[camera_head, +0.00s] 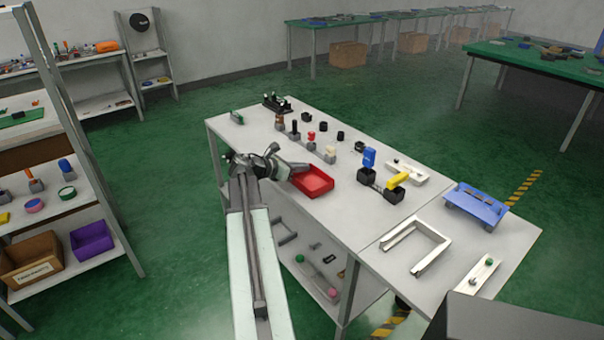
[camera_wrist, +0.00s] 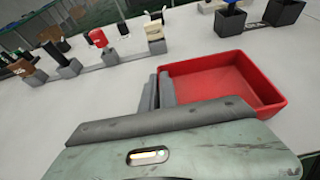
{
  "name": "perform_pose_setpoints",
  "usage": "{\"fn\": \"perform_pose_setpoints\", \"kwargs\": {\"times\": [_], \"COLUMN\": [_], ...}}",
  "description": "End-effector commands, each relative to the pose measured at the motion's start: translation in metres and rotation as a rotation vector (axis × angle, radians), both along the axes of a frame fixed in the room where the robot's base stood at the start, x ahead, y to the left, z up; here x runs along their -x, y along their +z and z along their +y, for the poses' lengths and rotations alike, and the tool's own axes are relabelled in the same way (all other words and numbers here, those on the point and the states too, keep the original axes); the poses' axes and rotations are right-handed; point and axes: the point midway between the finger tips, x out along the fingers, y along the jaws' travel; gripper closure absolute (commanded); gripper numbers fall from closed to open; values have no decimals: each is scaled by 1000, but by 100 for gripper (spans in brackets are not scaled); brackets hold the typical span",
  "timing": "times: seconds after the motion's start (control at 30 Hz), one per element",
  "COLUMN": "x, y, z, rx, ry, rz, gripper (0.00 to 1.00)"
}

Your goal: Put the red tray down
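The red tray (camera_head: 313,183) is a shallow, empty, open-topped box at the left edge of the white table in the head view. It also shows in the wrist view (camera_wrist: 225,78), right of centre. My gripper (camera_head: 293,170) reaches it from the left. In the wrist view my gripper's two grey fingers (camera_wrist: 158,92) stand close together at the tray's left wall, one outside and one inside, pinching it. The tray looks about level, low over or on the table; I cannot tell whether its underside touches.
The white table (camera_head: 345,215) has free room around the tray. Lever fixtures (camera_head: 295,133) stand behind it, and blue and yellow levers (camera_head: 382,182) to its right. A white U-shaped frame (camera_head: 418,244) and a blue platform (camera_head: 476,204) lie farther right. Shelves (camera_head: 60,190) stand left.

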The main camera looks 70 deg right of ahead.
Motion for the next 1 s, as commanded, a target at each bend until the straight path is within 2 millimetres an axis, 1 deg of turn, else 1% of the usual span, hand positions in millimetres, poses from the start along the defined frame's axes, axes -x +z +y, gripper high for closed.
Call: {"fn": "perform_pose_setpoints", "kwargs": {"times": [0.13,0.27,0.3,0.33,0.37,0.63,0.73,0.87,1.0], "x": [0,1,1,1,1,1,1,-11,-29], "y": [2,-2,-1,-1,-1,0,6,17,32], "z": [0,0,0,0,0,0,0,20,48], "rx": [0,0,0,0,0,0,0,0,1], "ry": [-1,-1,-1,-1,-1,-2,-2,1,1], "rz": [0,0,0,0,0,0,0,0,1], "gripper": [100,100,88,80,75,75,75,75,75]}}
